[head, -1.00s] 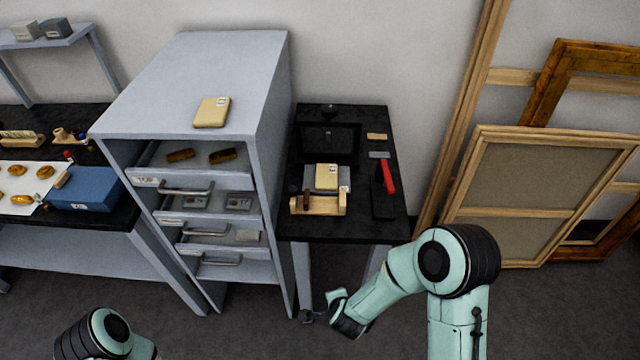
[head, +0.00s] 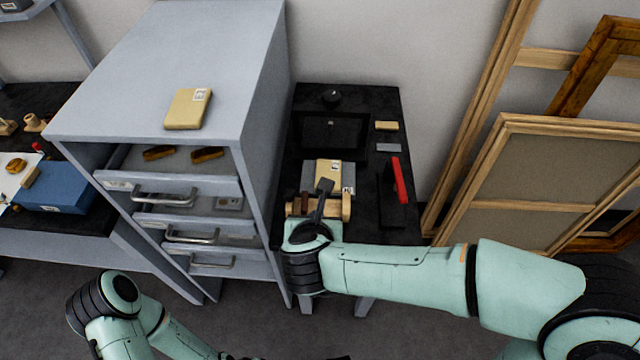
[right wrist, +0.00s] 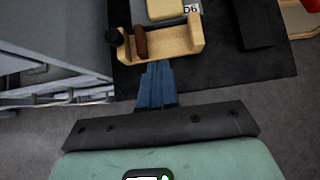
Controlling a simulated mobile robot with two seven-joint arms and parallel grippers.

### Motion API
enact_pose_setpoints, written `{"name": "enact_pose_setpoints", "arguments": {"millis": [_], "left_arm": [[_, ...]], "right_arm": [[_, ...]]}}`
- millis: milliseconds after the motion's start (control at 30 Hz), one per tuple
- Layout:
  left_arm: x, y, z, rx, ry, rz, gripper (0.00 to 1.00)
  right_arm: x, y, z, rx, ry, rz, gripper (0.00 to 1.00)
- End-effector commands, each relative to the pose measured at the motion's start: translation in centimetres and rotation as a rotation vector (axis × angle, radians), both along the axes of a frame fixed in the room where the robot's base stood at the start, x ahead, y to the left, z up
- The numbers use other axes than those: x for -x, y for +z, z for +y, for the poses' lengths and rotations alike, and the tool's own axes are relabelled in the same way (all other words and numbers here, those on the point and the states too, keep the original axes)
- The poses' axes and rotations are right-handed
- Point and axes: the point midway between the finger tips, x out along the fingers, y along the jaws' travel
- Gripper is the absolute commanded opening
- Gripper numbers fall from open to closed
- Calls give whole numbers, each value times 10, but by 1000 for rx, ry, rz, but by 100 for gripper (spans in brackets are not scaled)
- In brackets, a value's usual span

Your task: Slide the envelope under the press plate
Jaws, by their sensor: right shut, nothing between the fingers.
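In the right wrist view the envelope (right wrist: 165,8) is cut by the top edge. A black framed piece (head: 333,133) stands behind it; I cannot tell whether this is the press plate. My right gripper (head: 324,186) is shut and empty, its fingers over the wooden block in the head view. In the right wrist view its tips (right wrist: 157,66) appear just short of the block.
A grey drawer cabinet (head: 200,50) stands close left, with another tan envelope (head: 187,108) on top and open drawers. A red-handled tool (head: 399,180) lies right of the envelope. Wooden frames (head: 520,210) lean at the right. A black knob (head: 331,97) is at the back.

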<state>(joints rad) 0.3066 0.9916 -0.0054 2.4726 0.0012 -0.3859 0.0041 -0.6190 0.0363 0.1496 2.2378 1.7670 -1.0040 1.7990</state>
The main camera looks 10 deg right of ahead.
Motion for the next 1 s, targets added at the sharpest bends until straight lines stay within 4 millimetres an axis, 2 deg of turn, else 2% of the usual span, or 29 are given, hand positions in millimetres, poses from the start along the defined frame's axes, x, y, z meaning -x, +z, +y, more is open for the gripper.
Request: {"name": "enact_pose_setpoints", "arguments": {"millis": [167, 533, 733, 1000], "left_arm": [[2, -3, 0, 0, 1, 4, 43], [4, -12, 0, 0, 1, 6, 43], [1, -3, 0, 0, 0, 2, 43], [1, -1, 0, -1, 0, 2, 43]], "right_arm": [[-13, -17, -4, 4, -1, 4, 0], [-66, -73, -20, 4, -1, 5, 0], [-95, -69, -28, 2, -1, 1, 0], [-105, -70, -31, 3, 3, 1, 0]]}}
